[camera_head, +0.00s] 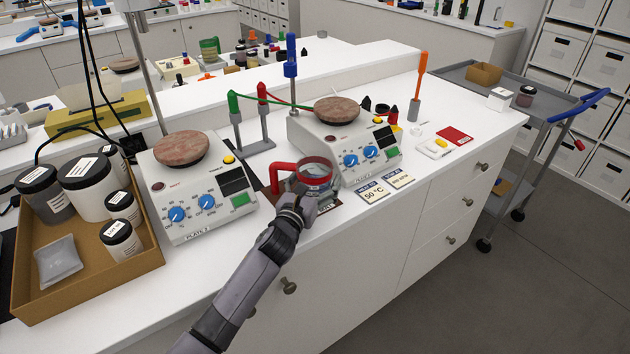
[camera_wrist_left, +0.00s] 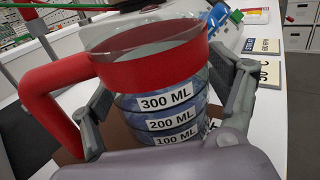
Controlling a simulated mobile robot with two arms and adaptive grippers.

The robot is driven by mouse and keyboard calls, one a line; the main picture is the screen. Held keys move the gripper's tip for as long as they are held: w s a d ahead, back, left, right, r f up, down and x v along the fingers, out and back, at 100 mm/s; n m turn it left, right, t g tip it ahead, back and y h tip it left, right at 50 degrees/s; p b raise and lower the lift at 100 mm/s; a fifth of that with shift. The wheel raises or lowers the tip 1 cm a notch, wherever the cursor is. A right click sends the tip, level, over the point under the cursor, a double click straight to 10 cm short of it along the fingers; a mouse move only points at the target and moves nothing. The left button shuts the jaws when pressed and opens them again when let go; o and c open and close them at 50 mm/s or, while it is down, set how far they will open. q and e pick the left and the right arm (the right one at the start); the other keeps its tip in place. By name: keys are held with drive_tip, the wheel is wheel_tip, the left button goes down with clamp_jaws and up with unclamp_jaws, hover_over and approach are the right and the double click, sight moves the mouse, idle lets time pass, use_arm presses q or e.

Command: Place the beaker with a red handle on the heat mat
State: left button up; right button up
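The glass beaker (camera_head: 317,174) has a red band and a red handle (camera_head: 283,173) pointing left. It stands upright at the front of the bench, between the two hot plates. In the left wrist view the beaker (camera_wrist_left: 160,90) shows 300, 200 and 100 ML labels. My left gripper (camera_head: 300,204) has a finger on each side of it, and both appear to touch the glass. A dark brown mat (camera_head: 268,174) shows beside and under the beaker; whether the beaker's base touches it is hidden. My right gripper is not in view.
Plate 2 (camera_head: 190,190) stands left of the beaker, and another hot plate (camera_head: 345,150) stands close behind right. Cards (camera_head: 374,193) lie right of the beaker. A tray of jars (camera_head: 75,275) is at far left. Green and red rods (camera_head: 264,120) stand behind.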

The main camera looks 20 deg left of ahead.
use_arm(q)
drive_tip(key=shift+o, duration=0.5)
drive_tip(key=s, duration=0.8)
drive_tip(key=s+a+b, duration=0.1)
drive_tip(key=s, duration=0.3)
